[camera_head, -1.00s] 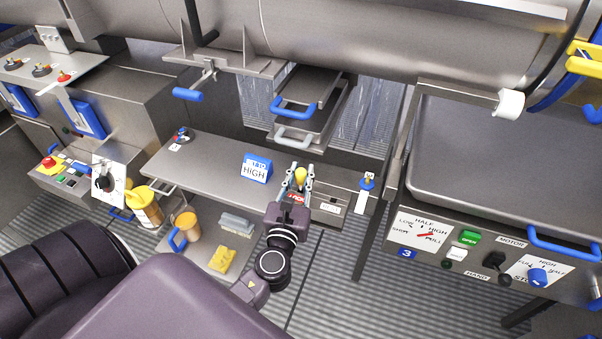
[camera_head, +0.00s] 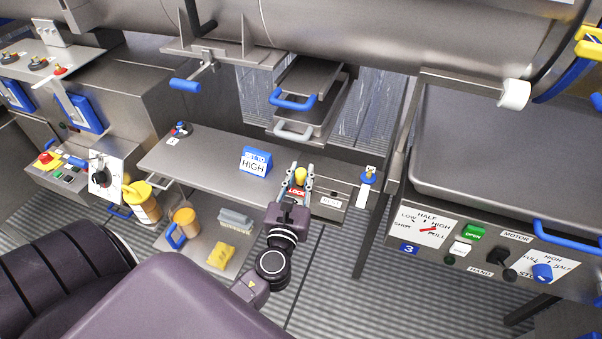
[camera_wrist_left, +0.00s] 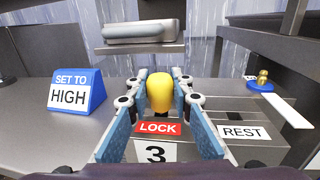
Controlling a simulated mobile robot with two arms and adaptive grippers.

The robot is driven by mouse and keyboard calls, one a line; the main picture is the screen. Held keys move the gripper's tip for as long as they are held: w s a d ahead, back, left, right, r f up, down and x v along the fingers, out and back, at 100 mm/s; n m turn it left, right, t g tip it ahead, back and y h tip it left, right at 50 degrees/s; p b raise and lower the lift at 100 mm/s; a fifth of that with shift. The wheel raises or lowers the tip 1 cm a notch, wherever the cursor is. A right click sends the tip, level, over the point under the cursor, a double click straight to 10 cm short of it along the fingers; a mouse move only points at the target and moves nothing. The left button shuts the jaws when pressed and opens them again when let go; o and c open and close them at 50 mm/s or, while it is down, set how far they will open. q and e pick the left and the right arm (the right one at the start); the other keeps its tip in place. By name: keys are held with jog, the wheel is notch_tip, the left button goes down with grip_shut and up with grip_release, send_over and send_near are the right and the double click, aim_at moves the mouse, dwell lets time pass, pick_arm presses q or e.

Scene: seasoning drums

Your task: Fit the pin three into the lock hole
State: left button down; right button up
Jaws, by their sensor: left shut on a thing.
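My left gripper (camera_head: 298,183) is shut on the yellow knob of a pin (camera_wrist_left: 160,95), at the front edge of the grey shelf. In the left wrist view the knob sits between the blue fingers, just behind a red LOCK label (camera_wrist_left: 158,129) and a white label reading 3 (camera_wrist_left: 156,152). The pin's shaft and the lock hole are hidden behind the knob and fingers, so I cannot tell how deep the pin is. The REST plate (camera_wrist_left: 244,132) lies to the right. My right gripper is not in view.
A blue SET TO HIGH sign (camera_head: 255,162) stands left of the gripper. A blue-based piece with a brass top and white tag (camera_head: 368,180) is at the shelf's right end. A blue-handled drawer (camera_head: 293,101) hangs above and behind.

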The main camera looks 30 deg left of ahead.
pick_arm(q)
jog(key=shift+f, duration=0.25)
jog(key=c, duration=1.6)
grip_release()
jog(key=v, duration=1.2)
jog(key=shift+f, duration=0.1)
